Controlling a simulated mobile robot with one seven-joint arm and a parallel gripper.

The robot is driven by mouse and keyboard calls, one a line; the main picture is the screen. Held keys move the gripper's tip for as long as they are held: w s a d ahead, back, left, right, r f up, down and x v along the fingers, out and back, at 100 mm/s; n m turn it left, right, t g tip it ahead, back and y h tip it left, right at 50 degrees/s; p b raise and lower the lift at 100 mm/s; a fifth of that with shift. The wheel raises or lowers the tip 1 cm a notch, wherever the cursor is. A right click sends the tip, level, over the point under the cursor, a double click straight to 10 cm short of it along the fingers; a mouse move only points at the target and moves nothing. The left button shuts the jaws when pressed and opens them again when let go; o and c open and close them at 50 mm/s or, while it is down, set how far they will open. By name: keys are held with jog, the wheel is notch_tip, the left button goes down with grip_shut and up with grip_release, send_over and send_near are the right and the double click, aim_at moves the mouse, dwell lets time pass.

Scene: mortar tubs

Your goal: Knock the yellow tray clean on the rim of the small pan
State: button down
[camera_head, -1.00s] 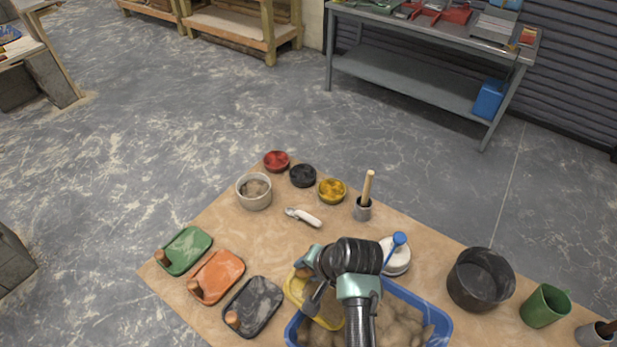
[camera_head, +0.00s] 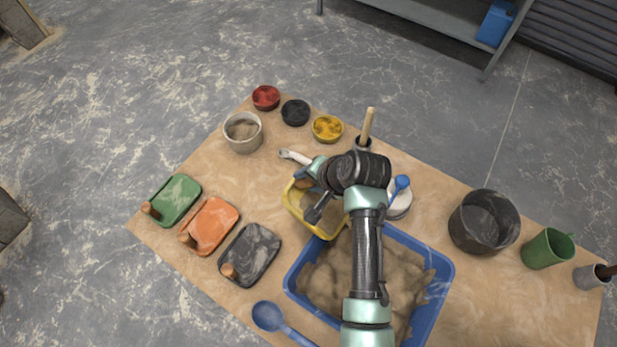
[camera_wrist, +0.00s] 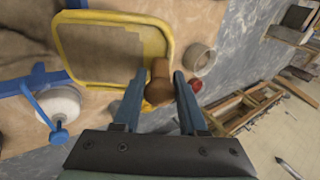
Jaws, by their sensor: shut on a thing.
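The yellow tray (camera_head: 297,209) is held in the air at the back corner of the blue tub, partly hidden by my arm. In the wrist view the yellow tray (camera_wrist: 168,45) shows a yellow rim and a grey-brown inside face. My gripper (camera_wrist: 160,82) is shut on its brown knob handle (camera_wrist: 158,92). In the head view my gripper (camera_head: 314,188) is near the tray's upper edge. A small round off-white pan (camera_head: 258,142) with brown-grey material inside stands at the back left, apart from the tray. It also shows in the wrist view (camera_wrist: 209,63).
The blue tub (camera_head: 291,279) holds lumpy sand-coloured material. Green (camera_head: 178,197), orange (camera_head: 213,222) and dark (camera_head: 252,250) trays lie to the left. Red (camera_head: 265,97), black (camera_head: 295,111) and yellow (camera_head: 327,127) bowls stand at the back. A dark bucket (camera_head: 484,222) stands right.

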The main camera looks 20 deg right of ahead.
aim_at(308, 195)
jog(key=shift+f, duration=0.1)
dwell(0.3)
notch_tip(308, 195, down, 7)
jog(key=b, duration=0.4)
jog(key=shift+b, duration=0.3)
notch_tip(308, 195, up, 8)
jog(key=p, duration=0.7)
jog(key=shift+f+p, duration=0.25)
jog(key=shift+p, duration=0.05)
jog(key=shift+f, duration=0.15)
